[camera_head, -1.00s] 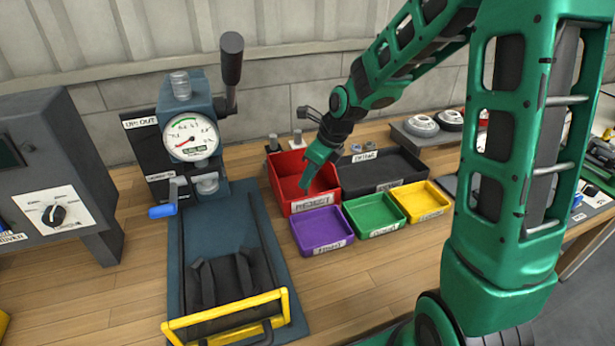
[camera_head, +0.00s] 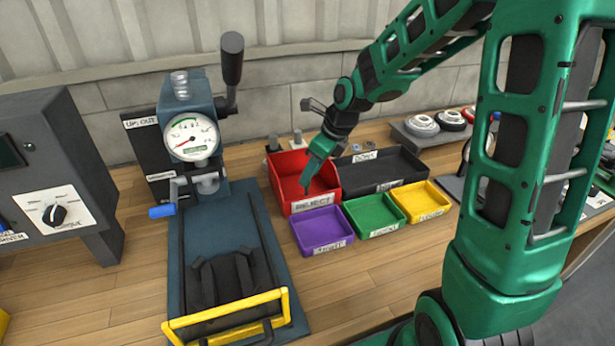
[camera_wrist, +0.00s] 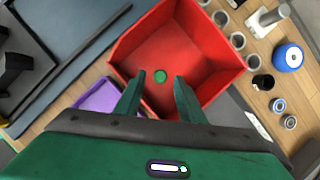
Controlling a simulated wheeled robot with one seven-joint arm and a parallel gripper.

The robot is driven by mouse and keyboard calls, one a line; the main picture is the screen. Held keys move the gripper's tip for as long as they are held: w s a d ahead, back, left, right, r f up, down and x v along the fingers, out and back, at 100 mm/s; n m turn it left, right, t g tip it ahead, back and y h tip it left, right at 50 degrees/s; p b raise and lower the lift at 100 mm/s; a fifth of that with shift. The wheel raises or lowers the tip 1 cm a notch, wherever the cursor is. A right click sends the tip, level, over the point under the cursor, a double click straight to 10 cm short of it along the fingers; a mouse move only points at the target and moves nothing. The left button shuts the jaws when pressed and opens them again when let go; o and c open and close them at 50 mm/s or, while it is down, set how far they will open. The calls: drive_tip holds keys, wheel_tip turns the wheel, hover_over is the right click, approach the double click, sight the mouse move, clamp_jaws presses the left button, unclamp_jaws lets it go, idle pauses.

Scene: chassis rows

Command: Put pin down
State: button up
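The red bin labelled REJECT (camera_head: 331,200) stands on the bench, and it fills the middle of the wrist view (camera_wrist: 212,62). My gripper (camera_head: 307,186) points down into it. In the wrist view my gripper (camera_wrist: 161,77) has its two green fingers apart. A small green round piece (camera_wrist: 160,76) shows between the fingertips against the bin's red floor, with a gap on each side. It looks like a pin seen end-on, but I cannot tell whether it stands or lies. In the head view the piece is hidden.
A press with a gauge (camera_head: 190,137) and a blue mat (camera_head: 222,228) are to the left.

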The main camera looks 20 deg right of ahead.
drive_tip(key=v, duration=0.9)
drive_tip(key=shift+d+r, duration=0.2)
drive_tip(key=shift+r, duration=0.2)
drive_tip(key=shift+s, duration=0.15)
drive_tip(key=s+d+n+g+h, duration=0.1)
drive_tip(key=s+d+n, duration=0.3)
drive_tip(key=s+n, duration=0.3)
drive_tip(key=s+d+f+n+g, duration=0.1)
drive_tip(key=s+d+n, duration=0.4)
drive_tip(key=s, duration=0.7)
drive_tip(key=s+d+f+n+g+h, duration=0.1)
drive_tip(key=s+d+n, duration=0.4)
drive_tip(key=s+n, duration=0.4)
drive_tip(key=shift+s+f+n+h, duration=0.2)
drive_tip(key=shift+s+n+h, duration=0.1)
drive_tip(key=shift+s, duration=0.4)
drive_tip(key=shift+g, duration=0.3)
